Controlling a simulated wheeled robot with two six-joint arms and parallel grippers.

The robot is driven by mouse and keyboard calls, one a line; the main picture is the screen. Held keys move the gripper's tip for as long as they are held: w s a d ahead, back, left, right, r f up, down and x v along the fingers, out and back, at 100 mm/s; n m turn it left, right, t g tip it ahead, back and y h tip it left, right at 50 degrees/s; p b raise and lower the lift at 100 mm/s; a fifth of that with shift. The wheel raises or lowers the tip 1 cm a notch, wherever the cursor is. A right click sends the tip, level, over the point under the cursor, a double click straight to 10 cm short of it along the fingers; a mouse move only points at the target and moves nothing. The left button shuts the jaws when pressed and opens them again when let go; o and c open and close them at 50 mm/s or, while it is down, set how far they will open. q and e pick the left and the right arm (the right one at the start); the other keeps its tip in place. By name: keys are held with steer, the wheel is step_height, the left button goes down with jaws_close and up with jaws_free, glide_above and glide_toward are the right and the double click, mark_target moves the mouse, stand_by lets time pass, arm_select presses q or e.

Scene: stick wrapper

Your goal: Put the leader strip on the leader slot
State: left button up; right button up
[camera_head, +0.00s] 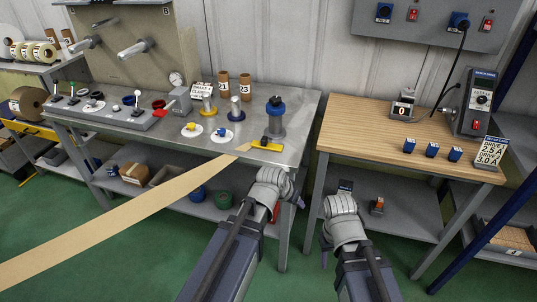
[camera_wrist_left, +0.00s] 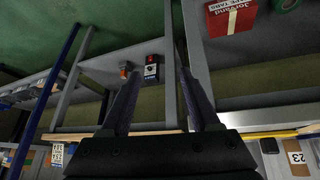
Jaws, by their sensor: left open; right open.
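The leader strip is a long tan band (camera_head: 120,224) running from the lower left edge of the head view up to the grey bench. Its narrow far end lies at the bench's front edge, beside a small yellow and black fixture (camera_head: 267,145), which looks like the leader slot. I cannot tell whether the strip touches it. My left gripper (camera_head: 298,201) is below and right of the fixture, partly hidden by its wrist. In the left wrist view it is open and empty (camera_wrist_left: 158,75). My right gripper (camera_head: 325,254) hangs in front of the wooden table, open and apart from the strip.
The grey bench (camera_head: 305,110) carries a blue-topped post (camera_head: 276,119), several spools and a lever panel. The wooden table (camera_head: 365,125) at right holds three blue blocks, a counter (camera_head: 403,108) and a control box (camera_head: 477,102). A gap separates the tables.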

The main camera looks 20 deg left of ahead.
arm_select(q)
steer(key=w+a+r+n+t, duration=0.1)
steer(key=w+a+r+t, duration=0.3)
steer(key=w+a, duration=0.35)
steer(key=n+t+y, duration=0.2)
steer(key=t, duration=0.2)
glide_toward(263, 140)
steer(key=w, duration=0.1)
steer(key=w+f, duration=0.1)
steer(key=w+f+b, duration=0.1)
steer(key=shift+w+a, duration=0.15)
steer(key=shift+a, duration=0.25)
steer(key=shift+b+x, duration=0.45)
steer(key=shift+x, duration=0.8)
steer(key=shift+w+d, duration=0.15)
steer(key=shift+w, duration=0.15)
steer(key=x, duration=0.1)
steer(key=b+x, duration=0.1)
steer(key=x, duration=0.2)
steer(key=shift+w+d, duration=0.35)
steer(key=shift+w, duration=0.05)
steer(key=shift+s+r, duration=0.1)
jaws_close()
